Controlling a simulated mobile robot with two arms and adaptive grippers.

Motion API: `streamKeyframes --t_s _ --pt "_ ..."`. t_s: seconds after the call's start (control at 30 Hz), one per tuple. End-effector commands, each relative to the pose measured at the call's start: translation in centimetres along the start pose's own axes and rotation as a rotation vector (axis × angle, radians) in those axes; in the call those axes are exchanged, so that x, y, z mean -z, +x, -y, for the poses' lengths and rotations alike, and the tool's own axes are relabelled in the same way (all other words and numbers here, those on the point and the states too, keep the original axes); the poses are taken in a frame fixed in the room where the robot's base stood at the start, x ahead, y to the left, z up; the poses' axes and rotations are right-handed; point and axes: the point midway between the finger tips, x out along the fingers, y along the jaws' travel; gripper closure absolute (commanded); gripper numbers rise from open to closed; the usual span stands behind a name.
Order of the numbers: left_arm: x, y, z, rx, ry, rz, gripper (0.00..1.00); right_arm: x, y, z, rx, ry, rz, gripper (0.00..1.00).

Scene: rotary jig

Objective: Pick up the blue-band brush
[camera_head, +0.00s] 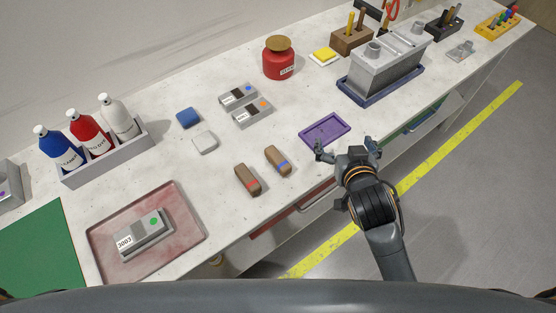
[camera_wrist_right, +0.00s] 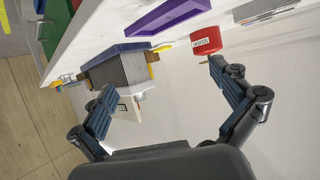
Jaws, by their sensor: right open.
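The blue-band brush (camera_head: 278,160) is a small brown block with a blue band, lying on the white bench near its front edge in the head view. A similar brush with a red band (camera_head: 247,180) lies to its left and a little nearer. My right gripper (camera_head: 347,149) is open and empty, to the right of the blue-band brush and apart from it, by the purple tray at the bench's front edge. Its open fingers also show in the wrist view (camera_wrist_right: 162,78), where I cannot make out either brush. My left gripper is not in view.
Grey devices (camera_head: 252,112), a red jar (camera_head: 279,65) and a grey tank fixture (camera_head: 385,70) stand behind. A pink tray (camera_head: 185,205) is at the left. Bench around the brushes is clear.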

Motion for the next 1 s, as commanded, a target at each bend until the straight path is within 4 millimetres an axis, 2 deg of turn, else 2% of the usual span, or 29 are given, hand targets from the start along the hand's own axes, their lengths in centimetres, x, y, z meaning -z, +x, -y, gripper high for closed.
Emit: streamKeyframes --t_s 0.03,0.17,0.2,0.27,0.3,0.37,0.4,0.47,0.5,0.57,0.63,0.7,0.77,0.83,0.9,1.0 --pt "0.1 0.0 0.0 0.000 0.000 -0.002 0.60 3.6 0.6 1.2 0.026 0.004 -0.120 0.00" --pt "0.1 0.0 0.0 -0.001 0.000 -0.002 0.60 13.5 0.1 6.1 0.159 0.008 -0.469 0.00" --pt "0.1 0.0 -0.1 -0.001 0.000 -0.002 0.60 16.7 -0.9 8.2 0.229 -0.001 -0.588 0.00" --pt "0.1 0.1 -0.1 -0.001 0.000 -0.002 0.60 20.9 -3.1 12.0 0.364 -0.032 -0.765 0.00" --pt "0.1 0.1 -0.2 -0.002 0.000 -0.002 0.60 23.2 -5.0 14.8 0.472 -0.065 -0.873 0.00" --pt "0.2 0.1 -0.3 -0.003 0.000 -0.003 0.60 25.2 -8.2 19.1 0.653 -0.134 -1.005 0.00" --pt "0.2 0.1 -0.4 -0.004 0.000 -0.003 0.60 25.7 -10.5 21.9 0.782 -0.197 -1.072 0.00" --pt "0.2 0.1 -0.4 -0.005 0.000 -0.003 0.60 25.2 -13.5 25.8 0.983 -0.314 -1.134 0.00" --pt "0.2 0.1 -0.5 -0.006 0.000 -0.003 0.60 24.1 -15.2 28.1 1.118 -0.410 -1.149 0.00" --pt "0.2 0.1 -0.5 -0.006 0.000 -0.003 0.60 21.5 -17.0 30.9 1.312 -0.574 -1.123 0.00" --pt "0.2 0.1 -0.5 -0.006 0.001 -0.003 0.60 17.4 -17.8 32.8 1.509 -0.797 -1.019 0.00" --pt "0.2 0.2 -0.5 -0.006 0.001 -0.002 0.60 13.1 -17.0 33.1 1.654 -1.040 -0.837 0.00" --pt "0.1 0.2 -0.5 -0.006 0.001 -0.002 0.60 9.7 -15.2 32.0 1.718 -1.249 -0.627 0.00" --pt "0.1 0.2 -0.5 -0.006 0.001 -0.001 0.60 7.0 -12.3 29.4 1.715 -1.466 -0.349 0.00" --pt "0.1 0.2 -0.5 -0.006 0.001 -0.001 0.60 5.6 -9.3 26.0 1.643 -1.634 -0.071 0.00" --pt "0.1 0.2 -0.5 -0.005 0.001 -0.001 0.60 5.7 -6.0 21.1 1.481 -1.783 0.258 0.00"
